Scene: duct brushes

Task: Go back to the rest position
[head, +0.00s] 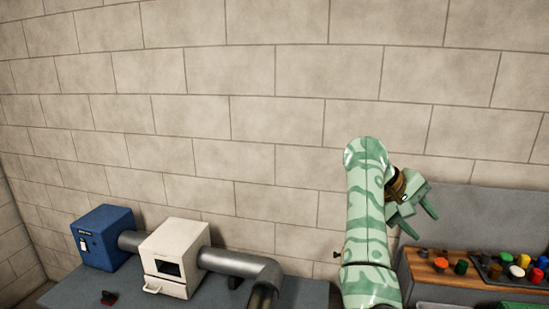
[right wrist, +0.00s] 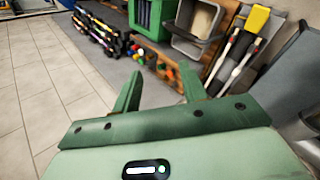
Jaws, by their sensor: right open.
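My right arm, patterned in light and dark green, rises at the right of the head view. Its gripper (head: 424,226) is raised in front of the wall, above and left of a wooden block with coloured pieces. In the right wrist view the two green fingers of this gripper (right wrist: 161,77) stand apart with nothing between them. My left gripper is in neither view.
A blue box (head: 103,238) and a white box (head: 176,258) joined by grey pipe stand on a grey bench (head: 75,292). A wooden block (head: 427,263) with coloured pieces is at right. The wrist view shows a green crate (right wrist: 146,14) and tiled floor (right wrist: 50,90).

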